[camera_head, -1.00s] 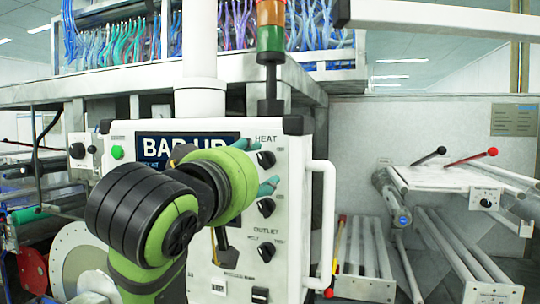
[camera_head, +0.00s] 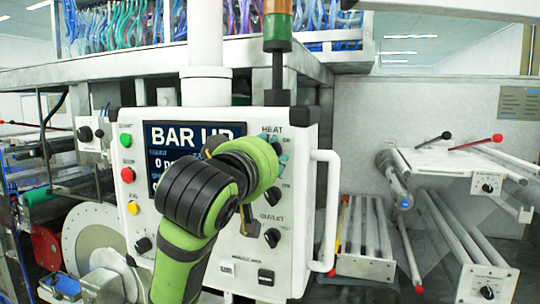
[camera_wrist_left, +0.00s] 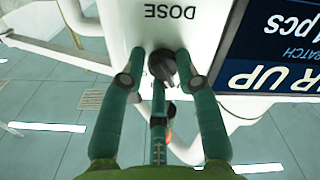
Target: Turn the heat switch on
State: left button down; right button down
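The white control panel (camera_head: 222,268) faces me in the head view, with a HEAT label (camera_head: 272,129) at its upper right. The black heat knob (camera_head: 277,148) sits under that label, partly hidden by my left gripper (camera_head: 279,151). A DOSE label (camera_wrist_left: 164,12) shows beside this knob in the upside-down wrist view. My right gripper is not in view.
The middle knob (camera_head: 272,196) and outlet knob (camera_head: 272,237) are below on the panel. A white handle (camera_head: 333,210) stands along its right edge. The display (camera_head: 170,140) and coloured buttons are at left. A signal tower (camera_head: 278,30) rises behind.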

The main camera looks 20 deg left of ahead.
pick_arm(q)
jog(key=shift+w+a+f+m+b, duration=0.1)
jog(key=shift+f+m+b, duration=0.05)
jog(key=shift+m, duration=1.8)
jog(key=shift+s+f+m+b, duration=0.1)
jog(key=shift+f+m, duration=0.1)
jog(key=shift+m, duration=1.8)
jog(key=shift+w+a+f+m+b, duration=0.1)
jog(key=shift+f+m+b, duration=0.05)
jog(key=shift+m, duration=1.8)
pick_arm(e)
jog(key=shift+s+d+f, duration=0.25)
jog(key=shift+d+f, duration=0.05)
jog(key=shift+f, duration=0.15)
pick_arm(q)
jog(key=c, duration=1)
grip_release()
jog(key=shift+o, duration=0.2)
jog(key=shift+w+a+r, duration=0.1)
jog(key=shift+a, duration=0.05)
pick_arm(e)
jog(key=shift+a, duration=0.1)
pick_arm(q)
jog(key=shift+r, duration=0.1)
